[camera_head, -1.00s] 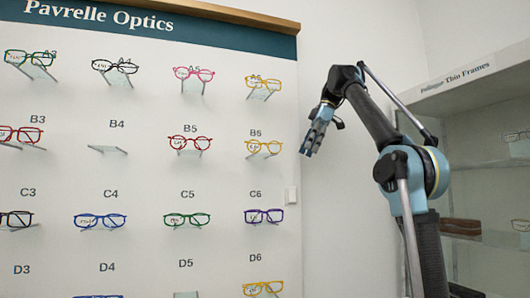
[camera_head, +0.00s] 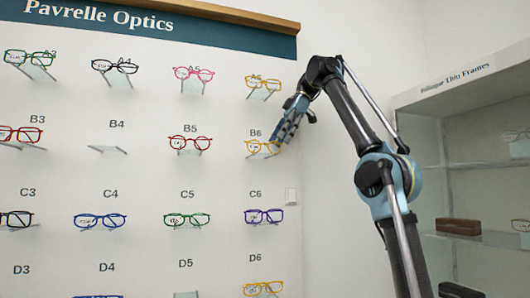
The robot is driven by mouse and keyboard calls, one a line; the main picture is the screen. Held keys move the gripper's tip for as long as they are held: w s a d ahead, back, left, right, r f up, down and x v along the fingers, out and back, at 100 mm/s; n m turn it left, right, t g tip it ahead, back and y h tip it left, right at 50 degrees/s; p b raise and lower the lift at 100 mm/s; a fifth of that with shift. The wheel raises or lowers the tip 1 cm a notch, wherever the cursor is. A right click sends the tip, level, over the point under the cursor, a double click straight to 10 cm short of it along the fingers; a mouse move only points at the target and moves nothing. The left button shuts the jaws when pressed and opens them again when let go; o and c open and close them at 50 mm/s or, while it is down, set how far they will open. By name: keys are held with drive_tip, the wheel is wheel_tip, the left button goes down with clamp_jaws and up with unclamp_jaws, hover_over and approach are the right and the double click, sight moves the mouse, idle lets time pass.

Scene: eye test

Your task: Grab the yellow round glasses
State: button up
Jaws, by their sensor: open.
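The yellow round glasses (camera_head: 259,148) rest on a small wall shelf just under the label B6. Their right lens is partly covered by my gripper (camera_head: 279,141). My gripper reaches in from the upper right, with its fingertips pointing down and left at the right end of these glasses. It is open. I cannot tell whether the fingers touch the frame or are still in front of it. Two other yellow pairs show: an angular one (camera_head: 263,82) above at A6 and another (camera_head: 263,288) at the bottom edge below D6.
Red round glasses (camera_head: 190,143) sit to the left, purple glasses (camera_head: 264,215) below. An empty shelf (camera_head: 107,149) is at B4. A glass-shelved cabinet (camera_head: 470,160) stands at the right behind my arm.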

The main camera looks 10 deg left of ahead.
sight(266, 142)
drive_tip(key=shift+s+a, duration=0.55)
drive_tip(key=shift+a, duration=0.35)
drive_tip(key=shift+s+a, duration=0.55)
drive_tip(key=shift+a, duration=0.3)
drive_tip(key=shift+s+a+f, duration=0.15)
drive_tip(key=shift+s+a, duration=0.05)
drive_tip(key=shift+a, duration=0.05)
drive_tip(key=shift+x, duration=1.3)
drive_tip(key=c, duration=1)
